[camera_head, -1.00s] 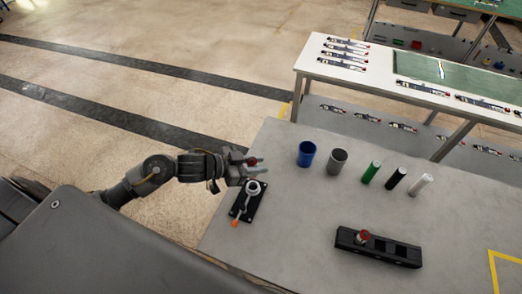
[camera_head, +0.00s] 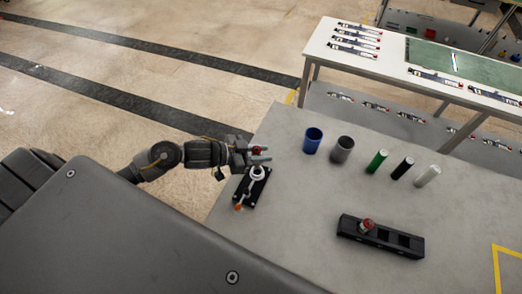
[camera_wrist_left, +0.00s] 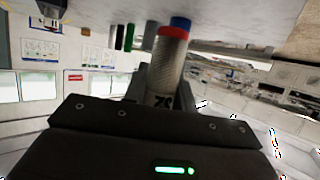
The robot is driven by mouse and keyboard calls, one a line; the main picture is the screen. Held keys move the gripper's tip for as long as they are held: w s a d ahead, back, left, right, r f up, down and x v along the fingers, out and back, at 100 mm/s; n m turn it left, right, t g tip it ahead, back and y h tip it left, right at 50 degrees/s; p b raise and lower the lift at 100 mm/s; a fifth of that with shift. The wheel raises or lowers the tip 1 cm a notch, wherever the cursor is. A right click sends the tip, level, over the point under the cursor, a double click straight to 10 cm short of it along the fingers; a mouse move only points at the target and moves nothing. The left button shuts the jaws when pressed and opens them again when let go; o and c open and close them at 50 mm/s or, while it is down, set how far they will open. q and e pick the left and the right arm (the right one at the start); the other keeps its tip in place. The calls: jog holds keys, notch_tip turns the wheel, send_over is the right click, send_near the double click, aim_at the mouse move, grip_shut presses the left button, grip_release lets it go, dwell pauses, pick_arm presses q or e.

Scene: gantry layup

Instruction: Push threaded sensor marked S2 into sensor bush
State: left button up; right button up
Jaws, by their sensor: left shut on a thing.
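My left gripper (camera_head: 264,154) is shut on a sensor that shows in the left wrist view (camera_wrist_left: 169,60). The sensor bush (camera_head: 257,174), a pale ring, sits on a black plate with an orange-tipped lever, just below the gripper in the picture. I cannot tell whether the sensor touches the bush; its lower end is hidden. My right gripper is not in view.
A blue cup (camera_head: 312,141), a grey cup (camera_head: 342,150) and green, black and white cylinders stand to the right. A black rack (camera_head: 390,240) holds another red-topped part (camera_head: 366,226). The grey table (camera_head: 300,205) is clear between. A white table (camera_head: 390,68) stands behind.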

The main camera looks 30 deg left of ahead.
pick_arm(q)
jog(key=shift+f+b, duration=0.8)
jog(key=shift+f, duration=0.85)
jog(key=shift+p, duration=1)
dwell(0.4)
jog(key=shift+f+b, duration=0.8)
jog(key=shift+f, duration=0.8)
jog(key=o, duration=1.1)
jog(key=shift+a, duration=0.1)
